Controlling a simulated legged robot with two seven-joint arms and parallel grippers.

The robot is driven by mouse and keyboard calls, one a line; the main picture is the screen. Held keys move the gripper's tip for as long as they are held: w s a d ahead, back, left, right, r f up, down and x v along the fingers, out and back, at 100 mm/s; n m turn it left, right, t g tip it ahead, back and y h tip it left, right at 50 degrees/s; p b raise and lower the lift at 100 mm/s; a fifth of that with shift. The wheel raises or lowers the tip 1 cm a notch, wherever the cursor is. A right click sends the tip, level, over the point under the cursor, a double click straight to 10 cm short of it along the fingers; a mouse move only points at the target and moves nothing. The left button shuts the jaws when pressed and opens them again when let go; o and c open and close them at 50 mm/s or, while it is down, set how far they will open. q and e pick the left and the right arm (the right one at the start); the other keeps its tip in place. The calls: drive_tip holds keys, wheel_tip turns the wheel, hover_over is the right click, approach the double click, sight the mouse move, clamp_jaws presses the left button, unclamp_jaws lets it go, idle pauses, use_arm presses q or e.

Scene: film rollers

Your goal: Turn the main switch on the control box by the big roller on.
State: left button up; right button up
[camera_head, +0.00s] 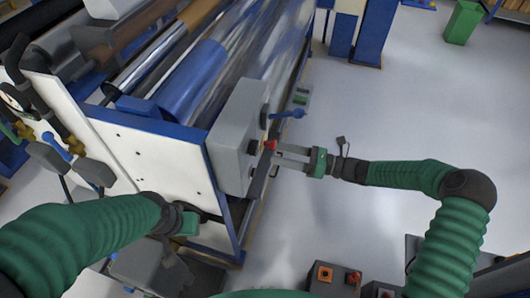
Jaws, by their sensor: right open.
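The grey control box (232,137) is fixed at the near end of the big roller machine. A small red switch (270,145) sticks out from its right-hand side. My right gripper (279,157) comes in from the right and is open, with its fingertips close beside the red switch. I cannot tell whether they touch it. My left gripper (186,222) is low at the left, in front of the machine's white end panel and away from the box. Its fingers are not clear. The switch's setting is too small to read.
The big roller (192,82) runs back behind the box. A blue handle (287,114) juts out just beyond the switch. Boxes with red and orange buttons (325,275) stand at the bottom. A green bin (463,22) is far right. The grey floor between is clear.

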drive_tip(key=b+v, duration=0.2)
drive_tip(key=v, duration=0.7)
drive_tip(key=shift+d, duration=0.35)
drive_tip(key=shift+s+a, duration=0.1)
drive_tip(key=s+a+f+n+g+h+b, duration=0.45)
drive_tip(key=s+f+n+g+h, duration=0.2)
drive_tip(key=s+f+n, duration=0.35)
drive_tip(key=s+d+f+n+t+h+b, duration=0.3)
drive_tip(key=s+d+n+h, duration=0.5)
drive_tip(key=n, duration=0.8)
drive_tip(key=shift+s+d+h+b, duration=0.4)
drive_tip(key=shift+s+h, duration=0.4)
drive_tip(key=shift+h, duration=0.55)
